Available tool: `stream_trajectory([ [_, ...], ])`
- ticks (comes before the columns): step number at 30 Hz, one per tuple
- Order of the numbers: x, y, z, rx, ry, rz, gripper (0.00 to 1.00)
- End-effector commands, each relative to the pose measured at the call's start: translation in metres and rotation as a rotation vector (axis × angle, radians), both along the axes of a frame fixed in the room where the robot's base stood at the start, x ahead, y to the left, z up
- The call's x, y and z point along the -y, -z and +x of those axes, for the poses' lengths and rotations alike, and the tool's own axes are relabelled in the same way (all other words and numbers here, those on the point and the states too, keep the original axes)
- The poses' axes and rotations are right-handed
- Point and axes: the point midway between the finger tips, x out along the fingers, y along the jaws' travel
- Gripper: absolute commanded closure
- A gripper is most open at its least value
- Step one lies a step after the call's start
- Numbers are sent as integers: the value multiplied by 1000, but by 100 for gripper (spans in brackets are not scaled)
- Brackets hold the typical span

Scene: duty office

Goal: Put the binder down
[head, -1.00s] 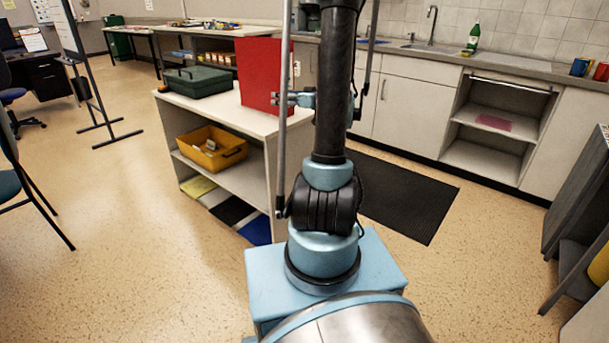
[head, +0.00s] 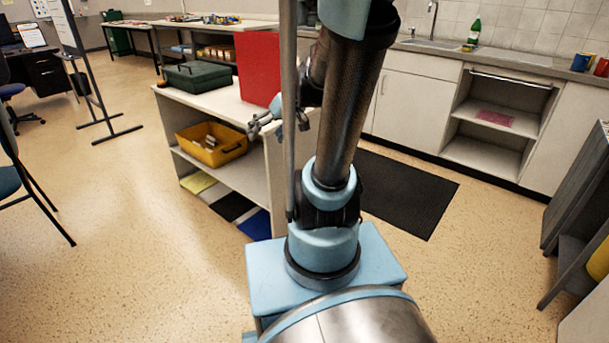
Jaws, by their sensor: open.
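The red binder (head: 257,66) stands upright on the white top of the low shelf unit (head: 223,108), to the right of a dark green case. My gripper (head: 254,126) is open and empty. It is in front of the shelf unit's right end, lower in the picture than the binder and apart from it. My arm hides part of the gripper's wrist and the area right of the binder.
The dark green case (head: 198,77) sits on the unit's left part. A yellow bin (head: 211,145) is on its lower shelf. A black mat (head: 401,192) lies on the floor before the sink counter (head: 480,58). Open floor is at left.

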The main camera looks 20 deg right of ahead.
Motion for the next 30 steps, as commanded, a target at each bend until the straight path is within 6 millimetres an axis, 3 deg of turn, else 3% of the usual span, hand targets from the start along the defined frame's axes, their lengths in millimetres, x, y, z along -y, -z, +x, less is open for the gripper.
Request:
stream_trajectory([
  [6,10,21,-60,-117,72,-132,17],
  [16,46,50,-135,-230,221,-341,17],
  [24,80,62,-164,-259,312,-443,17],
  [30,84,63,-166,-260,324,-456,17],
])
